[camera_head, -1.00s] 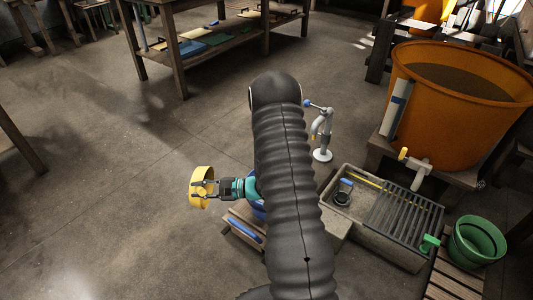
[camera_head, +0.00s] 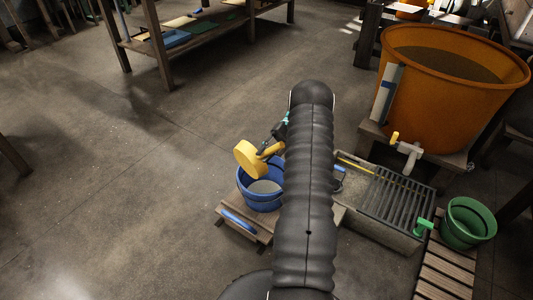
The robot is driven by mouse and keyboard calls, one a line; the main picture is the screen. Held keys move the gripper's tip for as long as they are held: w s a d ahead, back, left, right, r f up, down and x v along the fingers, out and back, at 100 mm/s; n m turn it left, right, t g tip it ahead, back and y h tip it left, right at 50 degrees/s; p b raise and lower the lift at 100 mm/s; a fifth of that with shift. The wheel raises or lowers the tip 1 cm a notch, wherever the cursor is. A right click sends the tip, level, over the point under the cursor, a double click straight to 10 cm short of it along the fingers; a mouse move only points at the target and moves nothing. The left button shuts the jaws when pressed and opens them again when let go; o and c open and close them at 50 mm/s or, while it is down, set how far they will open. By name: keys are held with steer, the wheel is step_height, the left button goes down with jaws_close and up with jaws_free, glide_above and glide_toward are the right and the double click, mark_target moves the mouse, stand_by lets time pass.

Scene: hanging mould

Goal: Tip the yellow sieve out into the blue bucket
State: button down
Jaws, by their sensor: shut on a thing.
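The yellow sieve (camera_head: 248,160) is held tilted above the back left part of the blue bucket's rim. My gripper (camera_head: 273,147) is shut on the sieve's handle side, to the right of the sieve and partly hidden by my dark arm. The blue bucket (camera_head: 250,196) stands upright on a low wooden stand, and a greyish content shows inside it. My arm hides the bucket's right edge. Whether anything is in the sieve cannot be seen.
A stone sink with a slatted grate (camera_head: 398,204) lies to the right. A large orange tub (camera_head: 440,110) with a tap stands behind it. A green bucket (camera_head: 467,224) is at far right on a slatted stand (camera_head: 445,275). The floor at left is clear.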

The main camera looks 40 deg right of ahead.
steer(key=shift+s+d+r, duration=0.1)
steer(key=shift+a+h, duration=0.25)
steer(key=shift+h, duration=0.05)
steer(key=s+a+f+m+t+h+b, duration=0.1)
steer(key=s+a+f+t+h+b, duration=0.1)
steer(key=a+f+h+b, duration=1.15)
step_height(320, 180, up, 7)
steer(key=h+p, duration=0.1)
steer(key=p, duration=0.5)
steer(key=shift+w+d+h, duration=0.2)
steer(key=shift+d+h, duration=0.15)
steer(key=shift+d, duration=0.05)
